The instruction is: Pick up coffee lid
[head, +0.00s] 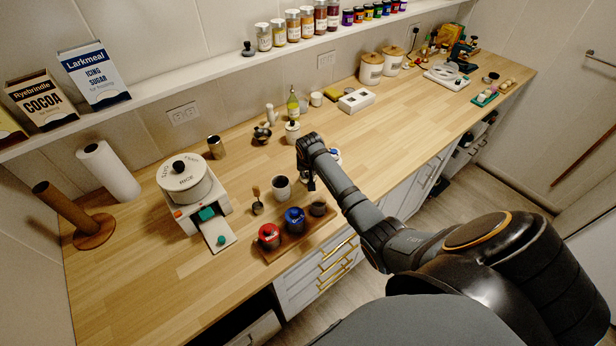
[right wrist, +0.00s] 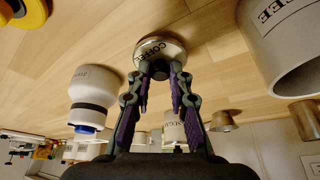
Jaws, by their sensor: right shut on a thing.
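The coffee lid (right wrist: 152,46) is a pale round lid with dark lettering and a knob, seen in the right wrist view at the fingertips. My right gripper (right wrist: 161,73) is shut on its knob; it also shows in the head view (head: 311,185), pointing down over the counter. In the head view I cannot make out the lid, and whether it touches the counter is unclear. A pale coffee canister (right wrist: 290,42) with dark lettering stands beside the gripper in the right wrist view. My left gripper is not in view.
A wooden tray (head: 267,256) with red and blue jars (head: 294,219) lies near the front edge.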

